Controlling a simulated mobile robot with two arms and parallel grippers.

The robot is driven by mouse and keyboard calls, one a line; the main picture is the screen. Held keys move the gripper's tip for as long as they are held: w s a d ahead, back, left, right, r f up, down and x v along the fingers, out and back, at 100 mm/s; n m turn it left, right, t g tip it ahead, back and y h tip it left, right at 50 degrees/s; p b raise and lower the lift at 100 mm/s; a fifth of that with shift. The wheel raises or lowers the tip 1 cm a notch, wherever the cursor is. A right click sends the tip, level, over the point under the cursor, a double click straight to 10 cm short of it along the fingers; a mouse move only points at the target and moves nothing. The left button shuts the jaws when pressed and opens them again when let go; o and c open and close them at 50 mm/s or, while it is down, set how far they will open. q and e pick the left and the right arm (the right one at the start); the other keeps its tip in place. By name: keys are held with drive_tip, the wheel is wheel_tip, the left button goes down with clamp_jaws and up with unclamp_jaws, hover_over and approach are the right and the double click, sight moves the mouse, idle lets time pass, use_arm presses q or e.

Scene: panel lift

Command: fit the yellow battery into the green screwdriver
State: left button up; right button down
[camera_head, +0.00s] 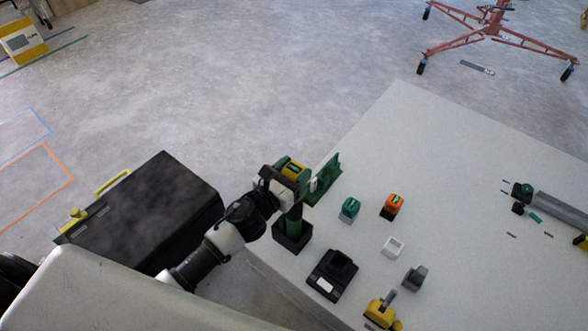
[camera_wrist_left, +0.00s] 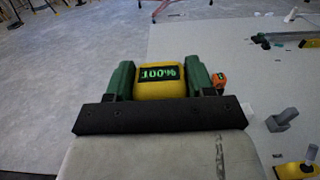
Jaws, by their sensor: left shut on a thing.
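My left gripper (camera_head: 298,177) is shut on the yellow battery (camera_head: 293,168), near the left edge of the white table. In the left wrist view the battery (camera_wrist_left: 160,82) sits between the two green fingers (camera_wrist_left: 202,78), its dark display reading 100% in green. The green screwdriver (camera_head: 294,219) stands upright in a black holder (camera_head: 292,238) directly below the gripper. Its upper end is hidden by the gripper, so I cannot tell whether the battery touches it. My right gripper is not in view.
A teal-topped battery (camera_head: 349,209) and an orange one (camera_head: 392,206) stand right of the gripper. A black charger (camera_head: 332,275), a white holder (camera_head: 393,247), a grey block (camera_head: 415,278) and a yellow tool (camera_head: 381,313) stand nearer. The table's far middle is clear.

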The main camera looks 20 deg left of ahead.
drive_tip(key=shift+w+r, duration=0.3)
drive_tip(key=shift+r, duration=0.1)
use_arm(q)
drive_tip(key=shift+f, duration=0.1)
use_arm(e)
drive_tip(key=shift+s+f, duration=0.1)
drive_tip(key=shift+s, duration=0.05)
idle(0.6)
use_arm(q)
drive_tip(key=o, duration=1.1)
drive_tip(key=shift+f, duration=0.1)
